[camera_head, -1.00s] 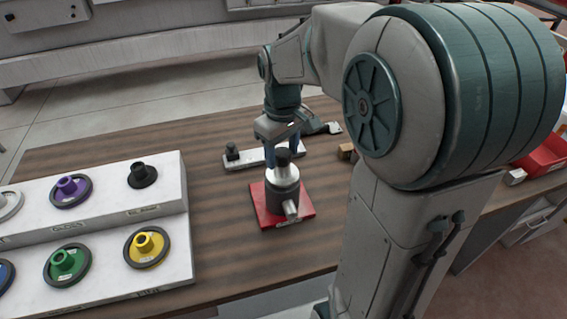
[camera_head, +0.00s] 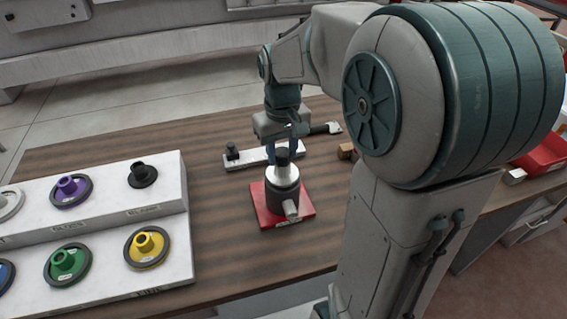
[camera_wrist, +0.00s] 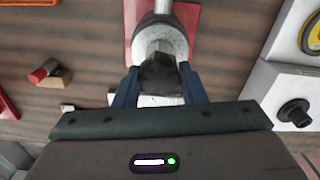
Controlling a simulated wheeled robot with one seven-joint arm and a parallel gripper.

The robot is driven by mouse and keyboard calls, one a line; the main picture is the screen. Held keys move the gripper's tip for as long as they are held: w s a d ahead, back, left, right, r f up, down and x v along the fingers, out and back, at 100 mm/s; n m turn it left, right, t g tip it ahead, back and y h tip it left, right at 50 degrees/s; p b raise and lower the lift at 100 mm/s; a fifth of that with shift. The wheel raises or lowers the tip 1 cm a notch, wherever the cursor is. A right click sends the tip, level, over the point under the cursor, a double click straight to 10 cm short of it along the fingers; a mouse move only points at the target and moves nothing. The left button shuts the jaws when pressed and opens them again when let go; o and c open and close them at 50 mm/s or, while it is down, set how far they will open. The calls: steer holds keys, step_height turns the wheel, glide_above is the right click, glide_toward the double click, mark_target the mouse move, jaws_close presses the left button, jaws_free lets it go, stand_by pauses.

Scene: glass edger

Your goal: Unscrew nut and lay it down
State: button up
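The black nut (camera_head: 283,153) sits on top of the upright grey and black spindle (camera_head: 283,180) on a red base plate (camera_head: 264,214). In the wrist view the dark faceted nut (camera_wrist: 160,74) is between the two blue fingers, over the pale round spindle top (camera_wrist: 162,38). My gripper (camera_head: 284,150) points down from above, and it also shows in the wrist view (camera_wrist: 160,80). Its fingers appear to touch the nut on both sides, so it looks shut on it. The nut's threads are hidden.
A white strip (camera_head: 250,159) with a black peg (camera_head: 232,151) lies behind the spindle. A dark tool with a pale end (camera_head: 328,128) lies beyond it. A white stepped rack (camera_head: 172,205) with coloured wheels stands left. Bare wood lies between rack and red plate.

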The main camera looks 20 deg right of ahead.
steer(key=n, duration=1.4)
steer(key=shift+p, duration=0.3)
steer(key=n, duration=1.3)
steer(key=shift+p, duration=0.35)
steer(key=o, duration=0.9)
steer(key=shift+o, duration=0.2)
